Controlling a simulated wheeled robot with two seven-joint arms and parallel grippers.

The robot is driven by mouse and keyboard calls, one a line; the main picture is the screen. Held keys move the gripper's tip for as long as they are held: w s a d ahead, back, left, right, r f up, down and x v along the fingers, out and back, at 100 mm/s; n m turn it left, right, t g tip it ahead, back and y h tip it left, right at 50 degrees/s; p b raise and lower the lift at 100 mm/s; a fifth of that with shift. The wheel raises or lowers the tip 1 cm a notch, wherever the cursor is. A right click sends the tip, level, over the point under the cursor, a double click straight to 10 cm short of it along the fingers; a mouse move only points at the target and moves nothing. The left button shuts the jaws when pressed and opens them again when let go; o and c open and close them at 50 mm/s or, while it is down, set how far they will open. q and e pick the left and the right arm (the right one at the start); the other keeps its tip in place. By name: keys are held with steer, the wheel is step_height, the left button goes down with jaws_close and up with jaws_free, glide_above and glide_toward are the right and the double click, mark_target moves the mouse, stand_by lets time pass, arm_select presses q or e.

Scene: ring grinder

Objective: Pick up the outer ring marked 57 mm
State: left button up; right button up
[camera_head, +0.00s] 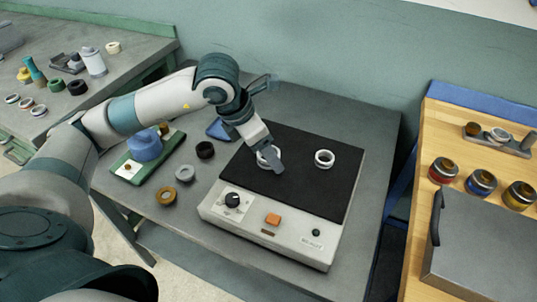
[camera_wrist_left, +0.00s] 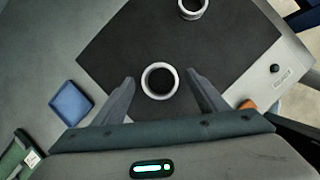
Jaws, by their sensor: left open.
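A white ring (camera_head: 260,158) lies on the black pad (camera_head: 320,199) of the grinder, partly hidden by my left gripper (camera_head: 268,153) in the head view. In the left wrist view this ring (camera_wrist_left: 145,82) sits between the two spread fingers of my left gripper (camera_wrist_left: 161,77), with a gap on each side. A second white ring (camera_head: 317,160) lies on the pad to the right; it also shows at the top of the left wrist view (camera_wrist_left: 192,15). No size marking is legible on either ring. My right gripper is not in view.
The grinder's front panel has a black knob (camera_head: 232,200) and an orange button (camera_head: 273,220). A blue tray (camera_head: 219,130) is behind. A wooden bench (camera_head: 440,122) stands at right.

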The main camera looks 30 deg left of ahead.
arm_select(q)
steer(key=shift+c, duration=0.2)
steer(key=c, duration=1.2)
steer(key=shift+r, duration=0.75)
step_height(320, 180, up, 2)
steer(key=shift+r+b, duration=0.15)
steer(key=shift+b, duration=0.25)
steer(key=s+d+r+b, duration=0.1)
steer(key=s+d+r, duration=0.3)
steer(key=d+r, duration=0.3)
steer(key=shift+s+d, duration=0.15)
steer(key=shift+d, duration=1.8)
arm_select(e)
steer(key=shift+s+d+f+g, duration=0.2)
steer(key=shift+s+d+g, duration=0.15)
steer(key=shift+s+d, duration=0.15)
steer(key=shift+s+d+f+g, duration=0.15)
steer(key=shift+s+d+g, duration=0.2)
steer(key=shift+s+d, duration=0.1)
arm_select(q)
steer(key=shift+r, duration=0.1)
